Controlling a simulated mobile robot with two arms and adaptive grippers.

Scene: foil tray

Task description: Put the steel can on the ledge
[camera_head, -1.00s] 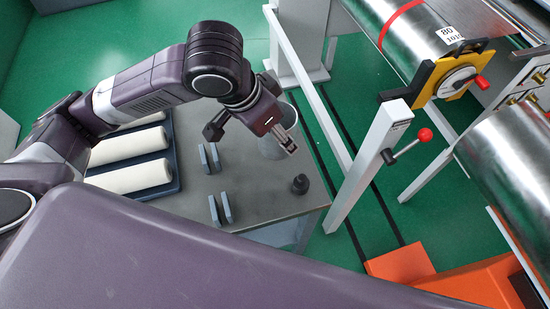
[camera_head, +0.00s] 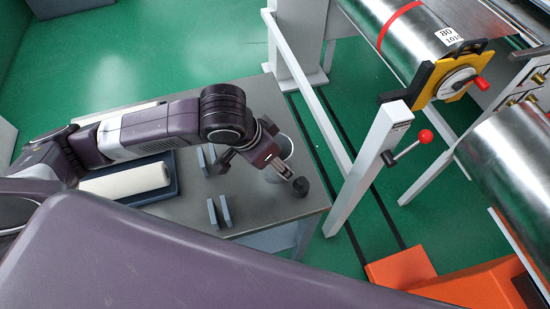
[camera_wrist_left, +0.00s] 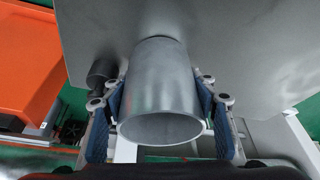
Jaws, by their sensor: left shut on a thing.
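The steel can (camera_wrist_left: 160,95) is a plain grey cylinder with its open rim facing the left wrist camera. My left gripper (camera_wrist_left: 162,112) is shut on it, with a blue-padded finger against each side. In the head view the can (camera_head: 286,144) shows only partly behind my left gripper (camera_head: 284,168), over the right end of the grey table (camera_head: 262,205). I cannot tell whether its base touches the tabletop. I cannot make out which surface is the ledge. My right gripper is not in view.
A small black cylinder (camera_head: 301,187) stands close to the can near the table's right edge. Upright blue-grey plates (camera_head: 219,212) stand left of it. A dark tray (camera_head: 172,192) holds a white roll (camera_head: 128,180). A white post (camera_head: 368,165) with a red-knobbed lever rises to the right.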

